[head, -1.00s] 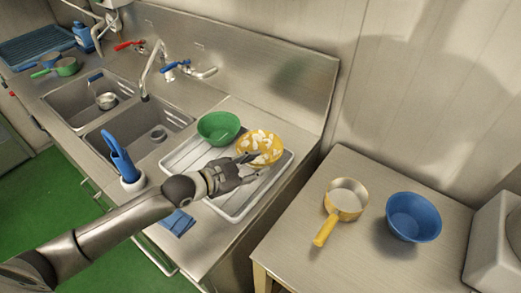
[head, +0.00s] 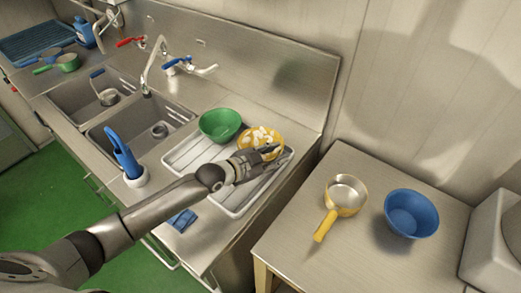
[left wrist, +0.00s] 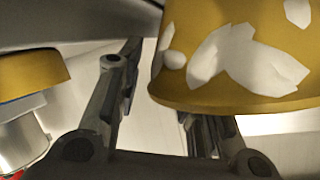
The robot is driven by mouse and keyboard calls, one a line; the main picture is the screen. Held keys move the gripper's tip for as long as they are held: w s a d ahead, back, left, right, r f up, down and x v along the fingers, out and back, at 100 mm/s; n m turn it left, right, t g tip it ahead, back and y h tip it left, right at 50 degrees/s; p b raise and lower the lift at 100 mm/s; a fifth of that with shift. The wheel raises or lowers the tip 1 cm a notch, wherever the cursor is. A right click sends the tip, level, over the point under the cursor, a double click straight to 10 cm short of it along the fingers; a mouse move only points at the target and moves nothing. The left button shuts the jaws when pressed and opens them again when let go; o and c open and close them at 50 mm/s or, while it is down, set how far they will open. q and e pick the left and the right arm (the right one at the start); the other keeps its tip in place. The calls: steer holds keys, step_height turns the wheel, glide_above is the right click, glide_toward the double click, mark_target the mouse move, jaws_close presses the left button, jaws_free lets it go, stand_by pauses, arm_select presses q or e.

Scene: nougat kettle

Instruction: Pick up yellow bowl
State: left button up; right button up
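The yellow bowl (head: 262,138) with white patches sits on the white draining tray (head: 228,206), beside the green bowl (head: 220,125). My left gripper (head: 279,156) is at its near right side, and its fingers cover the bowl's lower part in the head view. In the left wrist view the yellow bowl (left wrist: 225,60) fills the upper right, and its edge overlaps the space between the two spread fingers. My left gripper is open. Whether a finger touches the bowl cannot be told. My right gripper is not in view.
A yellow-handled pan (head: 345,195) and a blue bowl (head: 411,213) stand on the separate table at the right. The sinks (head: 152,128) with the tap lie left of the tray. A blue-handled thing in a white holder (head: 136,177) stands at the counter's front. The metal backsplash rises behind.

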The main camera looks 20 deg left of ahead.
arm_select(q)
jaws_close()
steer(key=shift+r, duration=0.2)
